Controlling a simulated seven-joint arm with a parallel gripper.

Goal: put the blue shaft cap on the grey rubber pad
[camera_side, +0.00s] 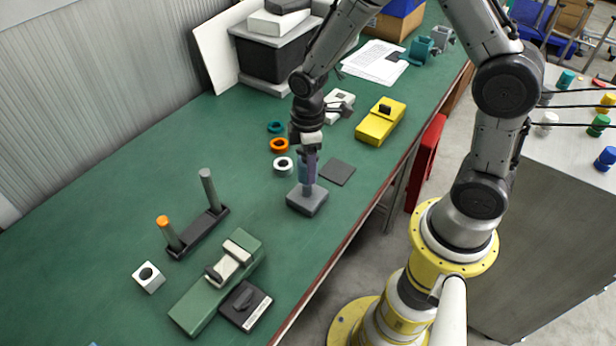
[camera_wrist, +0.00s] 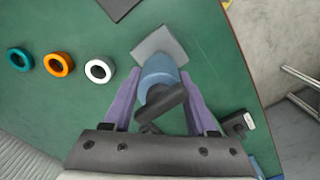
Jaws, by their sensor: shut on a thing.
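The blue shaft cap (camera_wrist: 158,70) is between the two lilac fingers of my gripper (camera_side: 308,170), which is shut on it. In the side view the fingers mostly hide the cap. Directly below is a grey post on a square grey base (camera_side: 307,202); the base also shows beyond the cap in the wrist view (camera_wrist: 172,42). I cannot tell whether the cap still touches the post. The grey rubber pad (camera_side: 338,173) is a flat dark square on the bench, right of and behind the base. Part of it shows at the top of the wrist view (camera_wrist: 118,6). The pad is bare.
White (camera_side: 283,165), orange (camera_side: 279,146) and teal (camera_side: 275,127) rings lie left of my gripper. A yellow box (camera_side: 380,122) stands behind the pad. A rack (camera_side: 198,234) with two posts, one orange-topped, and a green device (camera_side: 215,285) are front left. The bench edge is right.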

